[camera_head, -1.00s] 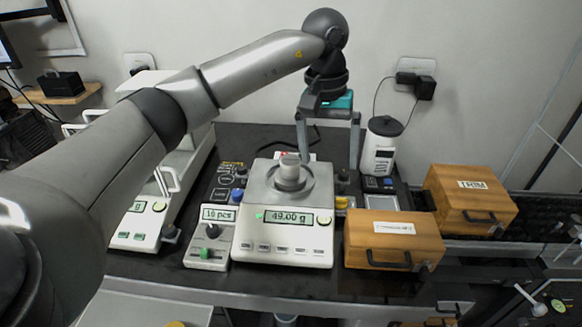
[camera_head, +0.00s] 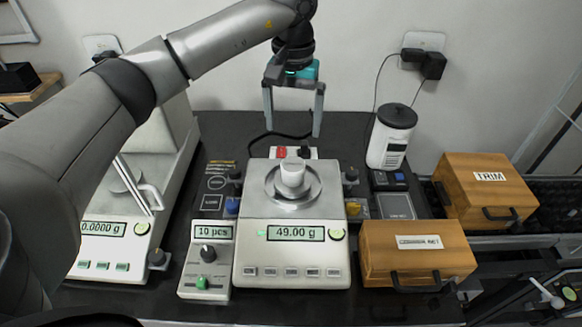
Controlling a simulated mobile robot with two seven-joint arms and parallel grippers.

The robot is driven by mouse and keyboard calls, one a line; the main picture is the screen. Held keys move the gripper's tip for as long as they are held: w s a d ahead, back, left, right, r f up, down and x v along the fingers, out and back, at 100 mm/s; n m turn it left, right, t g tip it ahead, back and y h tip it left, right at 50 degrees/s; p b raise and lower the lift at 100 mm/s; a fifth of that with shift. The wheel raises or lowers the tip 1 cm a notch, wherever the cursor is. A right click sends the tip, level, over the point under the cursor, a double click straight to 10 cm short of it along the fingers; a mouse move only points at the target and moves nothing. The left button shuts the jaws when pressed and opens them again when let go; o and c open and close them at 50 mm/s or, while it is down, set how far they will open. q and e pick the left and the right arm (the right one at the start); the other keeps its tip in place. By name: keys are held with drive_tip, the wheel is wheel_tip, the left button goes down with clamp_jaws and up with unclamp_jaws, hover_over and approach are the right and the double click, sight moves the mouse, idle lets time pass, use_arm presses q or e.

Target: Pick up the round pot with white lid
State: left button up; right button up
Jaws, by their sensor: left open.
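A small round pot with a white lid (camera_head: 292,174) stands upright on the round pan of the middle scale (camera_head: 262,206), whose display reads 49.00 g. My left gripper (camera_head: 292,132) comes in from the upper left and points down. Its two fingers are wide apart with nothing between them. In the picture the fingertips are above the pot and apart from it, one to each side of its column. How far behind or above it they are is hard to tell. My right gripper does not show.
A glass-sided balance (camera_head: 110,235) stands at left. A 10 pcs box (camera_head: 208,262) adjoins the middle scale. A white jar with black lid (camera_head: 389,140) stands behind right. A wooden CORNER KIT box (camera_head: 412,268) and a TRIM box (camera_head: 490,200) are at right.

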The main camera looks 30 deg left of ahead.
sight(293, 164)
use_arm(q)
wheel_tip(293, 164, down, 12)
drive_tip(key=shift+s, duration=0.1)
idle(0.5)
drive_tip(key=shift+c, duration=0.4)
drive_tip(key=c, duration=1.3)
